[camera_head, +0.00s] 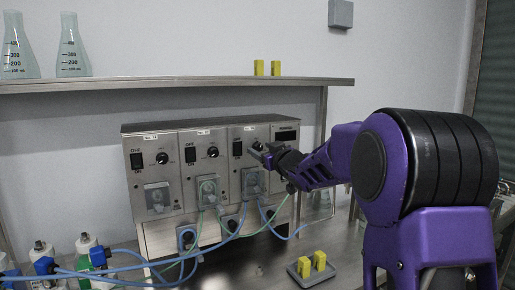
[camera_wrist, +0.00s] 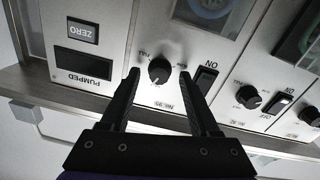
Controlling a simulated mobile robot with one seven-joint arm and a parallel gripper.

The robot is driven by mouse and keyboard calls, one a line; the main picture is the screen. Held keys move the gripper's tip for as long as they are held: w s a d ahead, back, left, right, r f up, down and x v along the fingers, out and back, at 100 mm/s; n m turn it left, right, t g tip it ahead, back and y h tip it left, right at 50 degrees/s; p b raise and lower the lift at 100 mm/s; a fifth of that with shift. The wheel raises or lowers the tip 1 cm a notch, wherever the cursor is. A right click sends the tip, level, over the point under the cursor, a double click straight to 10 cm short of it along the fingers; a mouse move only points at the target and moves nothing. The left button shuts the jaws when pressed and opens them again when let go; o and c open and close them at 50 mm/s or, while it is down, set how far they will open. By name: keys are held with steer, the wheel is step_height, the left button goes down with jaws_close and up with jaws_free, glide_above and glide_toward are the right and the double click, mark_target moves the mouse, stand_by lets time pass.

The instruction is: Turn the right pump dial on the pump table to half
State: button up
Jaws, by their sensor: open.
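The pump unit (camera_head: 153,137) stands on the steel pump table with three panels side by side, each with a black dial. The right pump dial (camera_wrist: 159,71) is a round black knob with a pale pointer mark, seen upside down in the wrist view. My gripper (camera_wrist: 159,73) is open, one finger on each side of this dial in the picture; whether the fingers touch it is unclear. In the head view my gripper (camera_head: 267,153) is at the right panel and partly hides the dial.
The middle dial (camera_head: 212,152) and left dial (camera_head: 162,158) are beside it. A black switch (camera_wrist: 206,78) lies close to one finger. Tubes (camera_head: 220,238) hang in front of the unit. A grey tray (camera_head: 294,272) with yellow blocks sits in front. A shelf (camera_head: 170,83) runs above.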

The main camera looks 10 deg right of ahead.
steer(key=shift+w, duration=0.15)
jaws_close()
steer(key=shift+f+n+b, duration=0.25)
steer(key=shift+n+b, duration=0.45)
steer(key=shift+b, duration=0.15)
steer(key=shift+n+b, duration=0.75)
steer(key=shift+n, duration=0.45)
steer(key=shift+r+n, duration=0.25)
steer(key=shift+n, duration=0.25)
jaws_free()
